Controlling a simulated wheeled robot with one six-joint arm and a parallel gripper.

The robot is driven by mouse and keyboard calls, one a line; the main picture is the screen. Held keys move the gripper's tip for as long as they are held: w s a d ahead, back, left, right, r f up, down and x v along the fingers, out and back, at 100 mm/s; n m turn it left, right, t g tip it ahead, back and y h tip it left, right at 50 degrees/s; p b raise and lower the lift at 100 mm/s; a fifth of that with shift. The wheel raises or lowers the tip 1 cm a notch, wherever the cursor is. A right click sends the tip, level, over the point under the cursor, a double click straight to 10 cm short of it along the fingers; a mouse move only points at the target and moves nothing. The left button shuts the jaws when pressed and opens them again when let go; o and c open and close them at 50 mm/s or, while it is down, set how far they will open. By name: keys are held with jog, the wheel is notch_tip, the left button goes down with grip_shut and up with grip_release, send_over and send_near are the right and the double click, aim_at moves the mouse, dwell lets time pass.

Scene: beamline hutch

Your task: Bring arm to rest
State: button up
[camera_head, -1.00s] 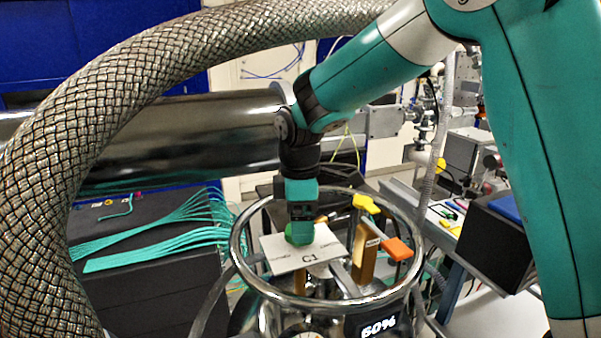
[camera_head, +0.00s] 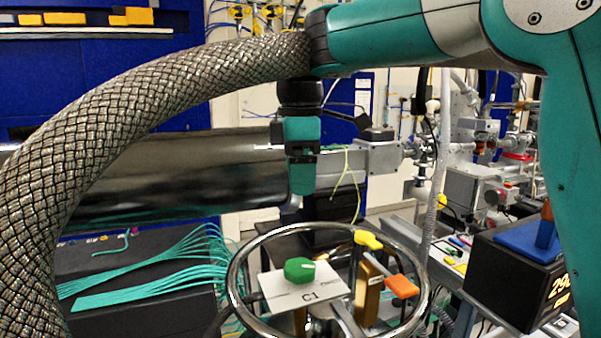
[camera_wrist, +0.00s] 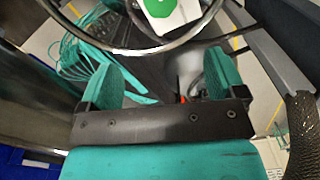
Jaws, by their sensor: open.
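My teal arm reaches across the top of the head view from the right.
A braided metal hose (camera_head: 90,130) arches across the left. A large steel cylinder (camera_head: 170,185) lies behind my gripper. Yellow (camera_head: 368,240) and orange (camera_head: 402,287) handles stand at the rim's right. A black box with a display (camera_head: 520,275) is at right, beside a cluttered bench.

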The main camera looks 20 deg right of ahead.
jog(key=s+a+f+m+y, duration=0.1)
jog(key=s+f+m, duration=0.1)
jog(key=s+f, duration=0.3)
jog(key=s+a+f+m+y+b, duration=0.1)
jog(key=s+a+f+m, duration=0.1)
jog(key=s, duration=0.9)
jog(key=s+a+f+m+y+b, duration=0.1)
jog(key=s+f+m+y, duration=0.1)
jog(key=s+f, duration=0.5)
jog(key=shift+s+a+f+m, duration=0.25)
jog(key=shift+s+f+m, duration=0.1)
jog(key=shift+s+m, duration=0.4)
